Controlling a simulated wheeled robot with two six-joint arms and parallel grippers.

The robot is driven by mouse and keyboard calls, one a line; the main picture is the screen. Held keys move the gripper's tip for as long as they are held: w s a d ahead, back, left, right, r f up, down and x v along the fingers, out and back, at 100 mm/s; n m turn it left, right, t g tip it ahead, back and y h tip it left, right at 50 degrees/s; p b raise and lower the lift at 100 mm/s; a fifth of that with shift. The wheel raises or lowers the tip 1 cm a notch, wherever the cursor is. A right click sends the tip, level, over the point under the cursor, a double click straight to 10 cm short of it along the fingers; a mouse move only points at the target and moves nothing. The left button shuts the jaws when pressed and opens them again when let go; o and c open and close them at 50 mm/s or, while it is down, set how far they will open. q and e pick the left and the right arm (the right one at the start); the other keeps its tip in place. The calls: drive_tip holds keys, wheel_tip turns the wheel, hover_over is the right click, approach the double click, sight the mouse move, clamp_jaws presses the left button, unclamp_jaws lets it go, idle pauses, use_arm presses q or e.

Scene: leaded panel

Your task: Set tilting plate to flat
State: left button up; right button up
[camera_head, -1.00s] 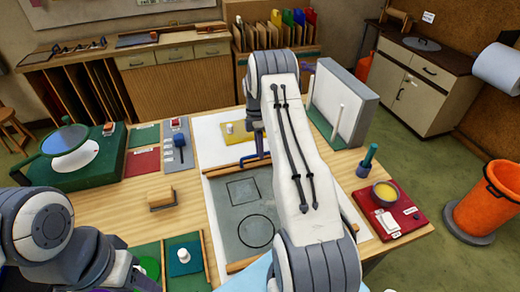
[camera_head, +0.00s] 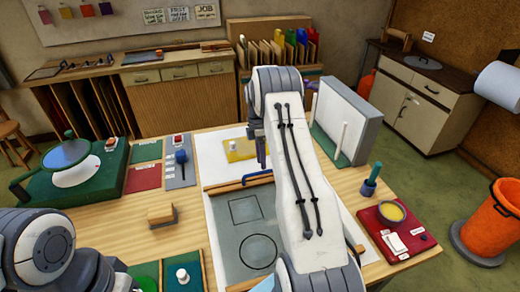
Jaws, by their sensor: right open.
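The likely tilting plate is a thick grey slab (camera_head: 349,112) standing steeply on a green base (camera_head: 327,143) at the right back of the table. It leans slightly, and an upright white rod (camera_head: 341,140) stands at its near face. My right gripper (camera_head: 262,163) points down over the white sheet, left of the slab and apart from it. It is open, with nothing seen between its fingers; my forearm hides part of the area beside it. My left arm shows at the lower left, but its fingers are not in view.
A blue handle (camera_head: 257,177) lies near the grey work board (camera_head: 225,232). A yellow plate with a white knob (camera_head: 240,152) is left of the right gripper. A green-based device (camera_head: 95,185) stands left.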

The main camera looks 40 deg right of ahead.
drive_tip(key=b+v, duration=0.1)
drive_tip(key=v, duration=0.6)
drive_tip(key=shift+r, duration=0.15)
